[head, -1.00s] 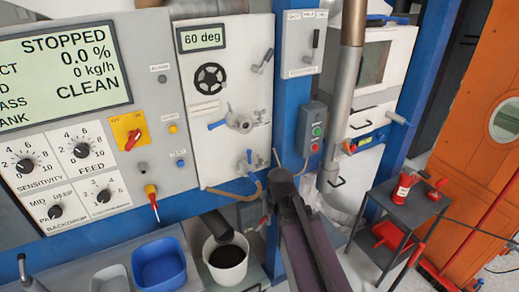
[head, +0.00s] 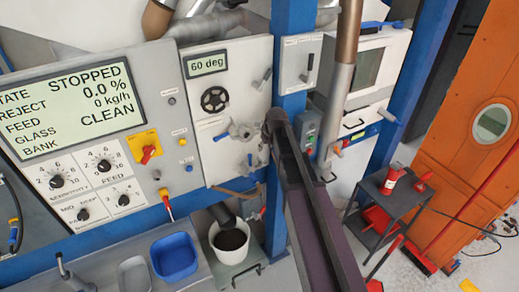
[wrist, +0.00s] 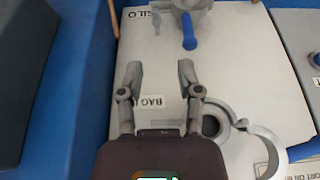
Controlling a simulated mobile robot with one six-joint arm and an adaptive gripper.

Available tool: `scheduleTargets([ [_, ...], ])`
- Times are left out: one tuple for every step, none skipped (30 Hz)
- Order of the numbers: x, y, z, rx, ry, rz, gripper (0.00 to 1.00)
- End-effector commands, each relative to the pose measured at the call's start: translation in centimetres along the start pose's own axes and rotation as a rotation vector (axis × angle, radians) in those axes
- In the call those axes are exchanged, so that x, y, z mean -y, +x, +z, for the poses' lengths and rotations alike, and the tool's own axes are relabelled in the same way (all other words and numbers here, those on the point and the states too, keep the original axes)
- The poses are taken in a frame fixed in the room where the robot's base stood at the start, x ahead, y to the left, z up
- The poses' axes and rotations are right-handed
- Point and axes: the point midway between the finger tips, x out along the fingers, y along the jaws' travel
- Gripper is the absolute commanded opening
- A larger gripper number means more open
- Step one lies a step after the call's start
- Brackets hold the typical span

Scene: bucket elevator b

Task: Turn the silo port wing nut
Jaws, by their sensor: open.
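The pale panel (head: 232,80) carries grey port fittings (head: 241,131) with blue handles, left of my arm's end in the head view. In the wrist view, a grey fitting with a blue lever (wrist: 189,32) is at the top, near a label reading SILO (wrist: 146,15). A small grey part (wrist: 157,22) beside that label may be the wing nut; its shape is unclear. My gripper (wrist: 160,70) is open and empty, its two fingers apart in front of the panel, short of the SILO label in the picture. My arm hides part of the panel's right side in the head view.
A BAG label (wrist: 152,101) shows between my fingers. A grey ring-shaped part (wrist: 258,145) stands at lower right in the wrist view. The blue post (head: 290,60) is behind my arm. A white bucket (head: 231,250) and a dark side table (head: 385,205) stand below.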

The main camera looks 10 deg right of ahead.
Motion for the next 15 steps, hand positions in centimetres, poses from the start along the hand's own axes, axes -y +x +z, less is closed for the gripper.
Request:
scheduleTargets([
  [-0.25, -0.64, -0.91, -0.008, -0.005, 0.0, 0.46],
  [-0.33, -0.74, -1.15, -0.012, -0.008, 0.001, 0.46],
  [-0.41, -0.82, -1.39, -0.016, -0.011, 0.001, 0.46],
  [-0.45, -0.86, -1.52, -0.018, -0.013, 0.001, 0.46],
  [-0.48, -0.88, -1.61, -0.02, -0.015, 0.001, 0.46],
  [-0.51, -0.89, -1.69, -0.021, -0.016, 0.001, 0.46],
  [-0.52, -0.88, -1.71, -0.022, -0.017, 0.001, 0.46],
  [-0.52, -0.86, -1.72, -0.022, -0.018, 0.001, 0.46],
  [-0.52, -0.84, -1.71, -0.023, -0.018, 0.002, 0.46],
  [-0.51, -0.82, -1.7, -0.023, -0.018, 0.001, 0.46],
  [-0.51, -0.81, -1.68, -0.023, -0.018, 0.001, 0.46],
  [-0.5, -0.8, -1.67, -0.022, -0.018, 0.002, 0.46],
  [-0.49, -0.8, -1.67, -0.022, -0.018, 0.001, 0.46],
  [-0.49, -0.8, -1.67, -0.022, -0.018, 0.001, 0.46],
  [-0.48, -0.8, -1.67, -0.022, -0.018, 0.001, 0.46],
])
